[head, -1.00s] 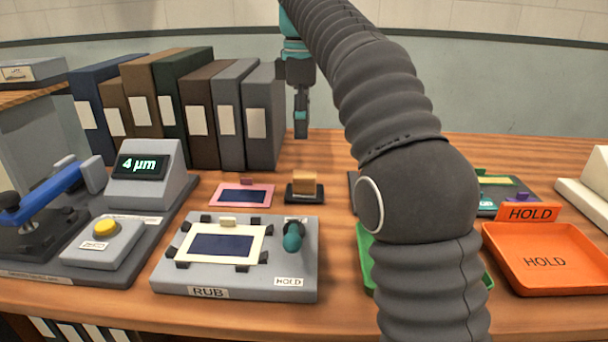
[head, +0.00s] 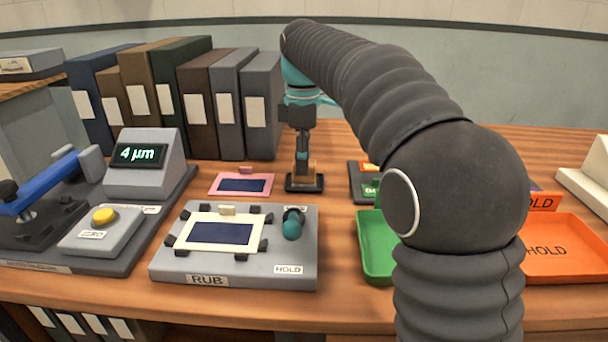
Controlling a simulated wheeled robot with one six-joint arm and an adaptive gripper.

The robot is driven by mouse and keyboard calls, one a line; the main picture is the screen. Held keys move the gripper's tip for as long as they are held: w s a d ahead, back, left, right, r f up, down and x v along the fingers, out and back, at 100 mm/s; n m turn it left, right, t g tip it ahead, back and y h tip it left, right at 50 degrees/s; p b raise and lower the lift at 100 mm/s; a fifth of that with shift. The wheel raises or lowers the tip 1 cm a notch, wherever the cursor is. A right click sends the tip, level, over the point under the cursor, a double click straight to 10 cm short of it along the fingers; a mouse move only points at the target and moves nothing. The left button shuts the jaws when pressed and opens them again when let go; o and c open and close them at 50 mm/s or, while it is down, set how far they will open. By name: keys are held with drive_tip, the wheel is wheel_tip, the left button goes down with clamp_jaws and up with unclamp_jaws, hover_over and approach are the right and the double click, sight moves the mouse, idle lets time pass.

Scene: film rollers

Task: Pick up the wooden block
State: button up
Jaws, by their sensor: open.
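The wooden block (head: 313,170) is tan and sits on a small black base (head: 304,186) behind the grey RUB fixture. My gripper (head: 302,168) points down right at the block, in front of most of it, so only slivers of the block show at the sides. The jaws are open. From this view I cannot tell whether the fingers touch the block or straddle it.
A pink-framed plate (head: 241,185) lies just left of the base. The RUB fixture (head: 235,270) with a teal-tipped knob (head: 292,224) stands in front. Binders (head: 262,105) stand behind to the left. Green (head: 375,262) and orange (head: 565,255) trays lie to the right, partly behind my arm.

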wheel_tip(320, 180, down, 3)
drive_tip(key=shift+d+f, duration=0.15)
drive_tip(key=shift+f, duration=0.05)
drive_tip(key=c, duration=1.3)
drive_tip(key=shift+o, duration=0.2)
drive_tip(key=shift+r, duration=0.1)
wheel_tip(320, 180, up, 4)
drive_tip(key=shift+r+p, duration=0.2)
drive_tip(key=shift+p, duration=0.1)
drive_tip(key=s+d+r, duration=0.5)
drive_tip(key=d+r, duration=0.1)
drive_tip(key=d, duration=0.4)
drive_tip(key=shift+s+d+r, duration=0.15)
drive_tip(key=shift+s+r, duration=0.05)
drive_tip(key=shift+s, duration=0.05)
